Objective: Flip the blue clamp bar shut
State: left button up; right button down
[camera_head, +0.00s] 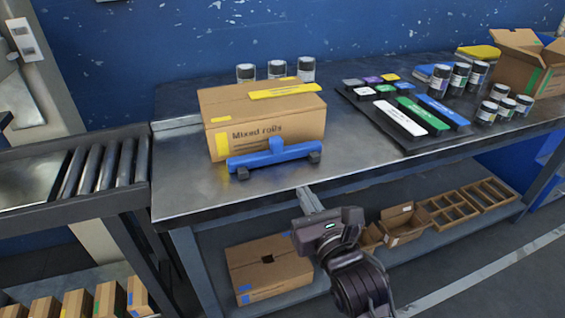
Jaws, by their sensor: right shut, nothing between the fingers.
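The blue clamp bar (250,161) lies across the front of the cardboard box marked "Mixed rolls" (281,129), near the table's front edge. It has a raised blue tab near its middle and dark blocks at both ends. My left gripper is not in view.
A yellow strip (285,91) lies on the box. Several jars (277,69) stand behind it. A dark tray (383,122) with coloured bars lies to the right. A roller conveyor (97,167) adjoins the table (182,187) at left. A lower shelf holds boxes (266,273).

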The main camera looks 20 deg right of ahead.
aim_at(278, 147)
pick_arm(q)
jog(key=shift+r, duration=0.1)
pick_arm(e)
jog(key=shift+s+r, duration=0.1)
jog(key=shift+r, duration=0.15)
